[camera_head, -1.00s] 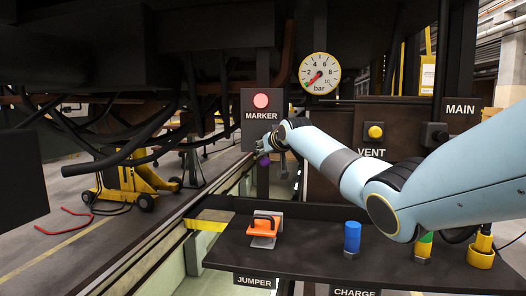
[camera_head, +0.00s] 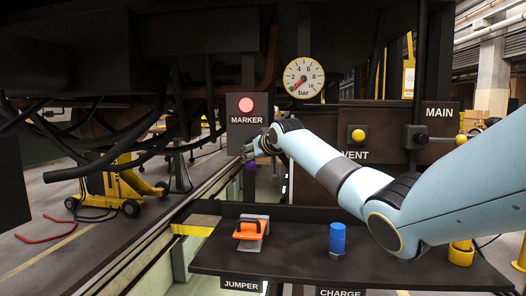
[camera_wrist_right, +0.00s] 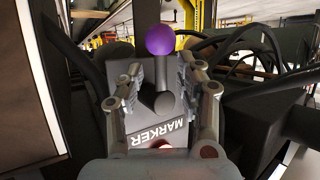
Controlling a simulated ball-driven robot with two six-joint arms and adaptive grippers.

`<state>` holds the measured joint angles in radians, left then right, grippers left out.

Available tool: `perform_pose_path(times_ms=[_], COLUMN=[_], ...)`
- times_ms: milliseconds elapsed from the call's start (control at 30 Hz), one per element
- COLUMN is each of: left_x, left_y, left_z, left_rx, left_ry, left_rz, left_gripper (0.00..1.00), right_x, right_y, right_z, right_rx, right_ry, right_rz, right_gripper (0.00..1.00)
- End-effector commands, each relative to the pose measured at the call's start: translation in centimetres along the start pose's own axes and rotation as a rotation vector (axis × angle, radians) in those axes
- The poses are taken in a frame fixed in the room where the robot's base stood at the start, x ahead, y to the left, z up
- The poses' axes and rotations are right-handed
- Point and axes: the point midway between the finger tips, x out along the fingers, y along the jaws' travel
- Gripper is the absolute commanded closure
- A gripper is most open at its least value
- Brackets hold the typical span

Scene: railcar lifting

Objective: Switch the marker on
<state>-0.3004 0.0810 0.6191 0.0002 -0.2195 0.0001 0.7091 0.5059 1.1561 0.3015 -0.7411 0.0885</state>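The dark marker panel (camera_head: 235,130) stands left of centre in the head view, with a pinkish-red lamp (camera_head: 246,104) above its MARKER label. My right gripper (camera_head: 250,149) is at the lower part of this panel and hides some of it. In the right wrist view, the panel (camera_wrist_right: 133,126) shows upside down. Its lever ends in a purple ball (camera_wrist_right: 160,39), which hangs below the panel. My right gripper (camera_wrist_right: 160,82) is open there, with one finger on each side of the lever. I cannot tell if either finger touches it. My left gripper is not in view.
A pressure gauge (camera_head: 303,77) and a vent panel with a yellow knob (camera_head: 358,135) are to the right. A dark shelf (camera_head: 290,260) below carries an orange clamp (camera_head: 248,232) and a blue plug (camera_head: 337,240). Black hoses (camera_head: 100,160) hang at left.

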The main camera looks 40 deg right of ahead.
Motion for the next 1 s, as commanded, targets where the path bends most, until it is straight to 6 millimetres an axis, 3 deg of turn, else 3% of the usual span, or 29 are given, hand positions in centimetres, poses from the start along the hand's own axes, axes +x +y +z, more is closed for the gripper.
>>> perform_pose_path(times_ms=[300, 500, 1000], left_x=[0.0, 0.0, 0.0], left_y=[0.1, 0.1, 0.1], left_z=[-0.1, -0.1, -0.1], left_rx=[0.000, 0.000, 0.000], left_ry=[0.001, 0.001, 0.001], left_rz=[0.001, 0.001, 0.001], left_gripper=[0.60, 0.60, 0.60], right_x=[-6.2, -8.8, -9.6], right_y=[0.1, 0.1, 0.1], right_z=[0.2, 0.3, 0.3], right_rx=[-0.006, -0.002, 0.001], right_ry=[-0.002, -0.005, -0.006], right_rz=[0.001, 0.001, 0.000], right_gripper=[0.64, 0.64, 0.64])
